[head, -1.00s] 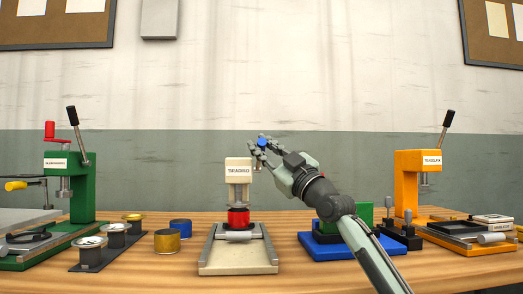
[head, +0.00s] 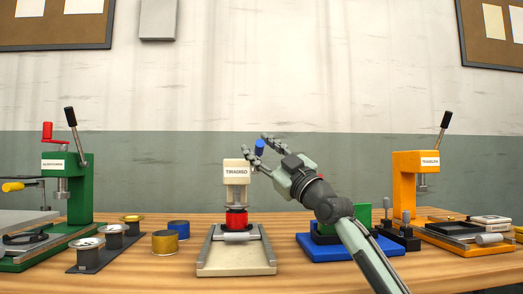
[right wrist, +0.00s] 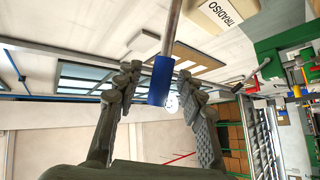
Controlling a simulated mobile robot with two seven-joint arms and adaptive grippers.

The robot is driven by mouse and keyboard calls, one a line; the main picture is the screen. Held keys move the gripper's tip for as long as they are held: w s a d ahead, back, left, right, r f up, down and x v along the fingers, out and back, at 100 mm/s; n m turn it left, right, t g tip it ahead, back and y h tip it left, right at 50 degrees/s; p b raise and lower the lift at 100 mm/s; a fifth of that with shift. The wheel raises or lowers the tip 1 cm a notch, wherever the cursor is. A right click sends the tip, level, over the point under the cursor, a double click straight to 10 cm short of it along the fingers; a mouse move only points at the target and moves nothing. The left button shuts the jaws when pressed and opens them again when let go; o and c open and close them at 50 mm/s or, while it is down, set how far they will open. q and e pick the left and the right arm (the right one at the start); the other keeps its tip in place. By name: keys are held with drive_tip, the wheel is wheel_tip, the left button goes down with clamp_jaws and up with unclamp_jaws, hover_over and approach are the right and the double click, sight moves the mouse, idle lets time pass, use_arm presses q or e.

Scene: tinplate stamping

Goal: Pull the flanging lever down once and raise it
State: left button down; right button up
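A cream press (head: 236,172) labelled "TIRADISO" stands in the middle of the table, a red can (head: 236,218) under its head. Its lever has a blue grip (head: 259,147), raised above and right of the head. My right gripper (head: 258,144) is open, with its fingers on either side of the blue grip. In the right wrist view the blue grip (right wrist: 161,80) sits between the fingertips (right wrist: 158,76), with narrow gaps beside it. The lever's grey rod (right wrist: 171,28) runs on beyond the grip. My left gripper is out of view.
A green press (head: 80,190) with a black-handled lever stands left, an orange press (head: 404,190) right. A blue base (head: 320,247) lies beneath my right arm. Gold (head: 165,241) and blue (head: 178,229) cans stand left of the cream press.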

drive_tip(key=v, duration=1.2)
